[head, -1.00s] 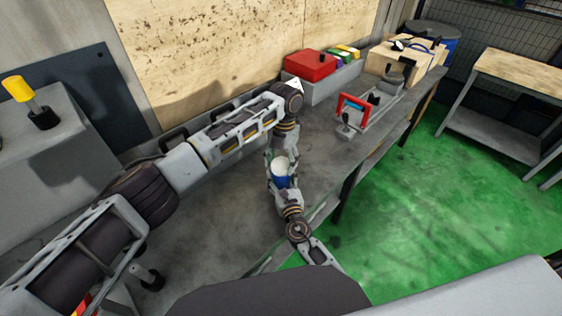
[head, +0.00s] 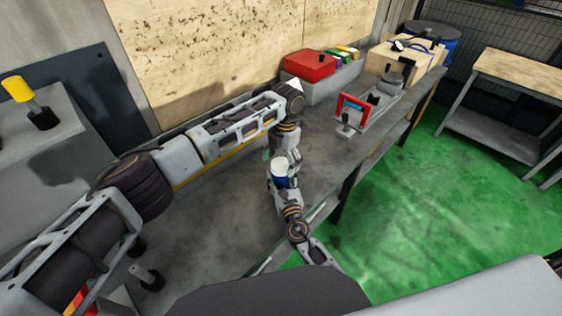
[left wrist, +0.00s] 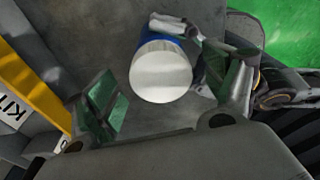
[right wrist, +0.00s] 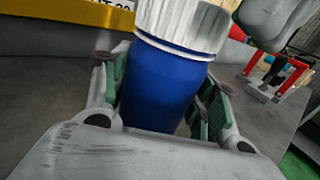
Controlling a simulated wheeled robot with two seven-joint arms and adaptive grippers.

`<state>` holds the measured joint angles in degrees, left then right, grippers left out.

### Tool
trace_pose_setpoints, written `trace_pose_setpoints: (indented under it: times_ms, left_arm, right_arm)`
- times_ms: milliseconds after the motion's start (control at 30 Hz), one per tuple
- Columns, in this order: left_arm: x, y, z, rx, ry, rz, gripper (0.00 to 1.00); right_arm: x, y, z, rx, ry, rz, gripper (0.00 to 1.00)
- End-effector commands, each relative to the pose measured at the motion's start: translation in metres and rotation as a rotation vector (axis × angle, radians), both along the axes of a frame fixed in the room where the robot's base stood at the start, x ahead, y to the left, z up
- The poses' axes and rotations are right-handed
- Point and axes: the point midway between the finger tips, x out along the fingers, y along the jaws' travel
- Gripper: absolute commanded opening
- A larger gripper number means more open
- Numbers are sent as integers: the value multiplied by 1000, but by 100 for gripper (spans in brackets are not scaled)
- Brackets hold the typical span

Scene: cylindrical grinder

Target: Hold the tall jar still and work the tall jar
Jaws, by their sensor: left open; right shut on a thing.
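The tall jar (head: 280,181) has a blue body and a white ribbed lid (right wrist: 185,22). It stands upright at the bench's front in the head view. My right gripper (right wrist: 165,100) is shut on the blue body from the front, with green pads on both sides. My left gripper (head: 281,155) reaches over from behind and above the jar. In the left wrist view its green-padded fingers are open and apart, with the lid's round top (left wrist: 162,75) beyond and between them. I cannot tell whether either finger touches the lid.
A red box (head: 307,64), a red-framed tool holder (head: 353,104) and a cardboard box (head: 404,62) stand farther along the bench. A yellow edge with lettering (left wrist: 35,88) lies beside my left gripper. Bare bench top (head: 325,150) lies right of the jar.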

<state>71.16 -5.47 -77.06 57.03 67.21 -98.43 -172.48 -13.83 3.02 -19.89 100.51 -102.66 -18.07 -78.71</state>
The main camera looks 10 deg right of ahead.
Motion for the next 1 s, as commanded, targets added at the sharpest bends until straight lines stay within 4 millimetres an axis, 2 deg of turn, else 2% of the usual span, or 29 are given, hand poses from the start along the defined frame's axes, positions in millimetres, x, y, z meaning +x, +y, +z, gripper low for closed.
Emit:
trace_pose_setpoints:
  times_ms: [267, 700, 1000]
  left_arm:
    - [0, 0, 2, 1, 1, 0, 85]
    - [0, 0, 39, 0, 0, 0, 85]
    - [-1, 0, 45, 0, 1, 0, 85]
  right_arm:
    - [0, 0, -1, 0, 2, 1, 0]
    - [0, 0, -1, 0, 1, 0, 0]
    - [0, 0, -1, 0, 1, 0, 0]
